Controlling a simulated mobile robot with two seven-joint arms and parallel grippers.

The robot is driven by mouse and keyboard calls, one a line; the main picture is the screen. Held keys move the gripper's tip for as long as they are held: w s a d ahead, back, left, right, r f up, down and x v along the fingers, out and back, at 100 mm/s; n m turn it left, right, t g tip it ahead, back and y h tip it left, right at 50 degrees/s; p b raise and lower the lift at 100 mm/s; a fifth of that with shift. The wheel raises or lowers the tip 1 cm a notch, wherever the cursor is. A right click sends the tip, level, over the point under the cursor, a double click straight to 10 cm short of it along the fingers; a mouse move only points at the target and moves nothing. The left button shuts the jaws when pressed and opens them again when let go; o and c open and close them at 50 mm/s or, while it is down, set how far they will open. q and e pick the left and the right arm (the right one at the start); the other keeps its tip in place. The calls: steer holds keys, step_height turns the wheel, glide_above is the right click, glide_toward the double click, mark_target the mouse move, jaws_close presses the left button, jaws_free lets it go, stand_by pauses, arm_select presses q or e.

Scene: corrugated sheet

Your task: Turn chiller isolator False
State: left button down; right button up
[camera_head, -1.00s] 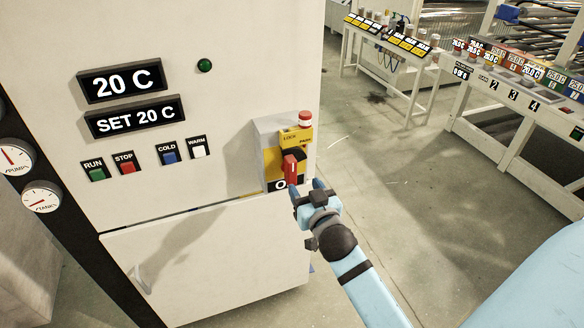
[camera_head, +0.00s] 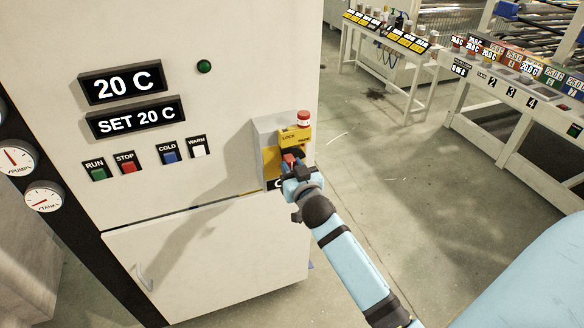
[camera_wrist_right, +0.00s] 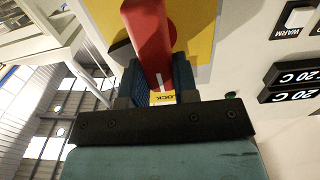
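The chiller isolator is a grey box (camera_head: 268,130) with a yellow face (camera_head: 297,137) on the right of the chiller's front panel. Its red handle (camera_head: 290,159) is partly hidden by my right gripper (camera_head: 296,168). In the right wrist view the red handle (camera_wrist_right: 150,40) lies between the two blue fingers of my right gripper (camera_wrist_right: 161,78), with no clear gap beside it, so the gripper looks shut on it. The handle's exact angle is hard to see. The "O" mark below it is mostly covered. My left gripper is not in view.
A red-topped button (camera_head: 303,118) sits on top of the isolator box. Run, stop, cold and warm buttons (camera_head: 168,153) and two displays (camera_head: 122,82) are on the panel to the left. A chiller door (camera_head: 215,255) is below. Open floor (camera_head: 400,185) is to the right.

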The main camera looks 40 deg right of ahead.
steer(key=shift+c, duration=0.9)
steer(key=shift+n, duration=0.3)
steer(key=n, duration=0.3)
steer(key=a+n+p, duration=0.1)
steer(key=n, duration=0.3)
steer(key=shift+w+a+f, duration=0.15)
steer(key=shift+f, duration=0.05)
steer(key=n, duration=0.4)
steer(key=shift+a+f+n+p, duration=0.25)
steer(key=shift+f+n+p, duration=0.05)
steer(key=shift+n, duration=0.1)
steer(key=n, duration=0.2)
steer(key=f+n, duration=0.1)
steer(key=n, duration=0.2)
steer(key=shift+w+a, duration=0.1)
steer(key=shift+n, duration=0.3)
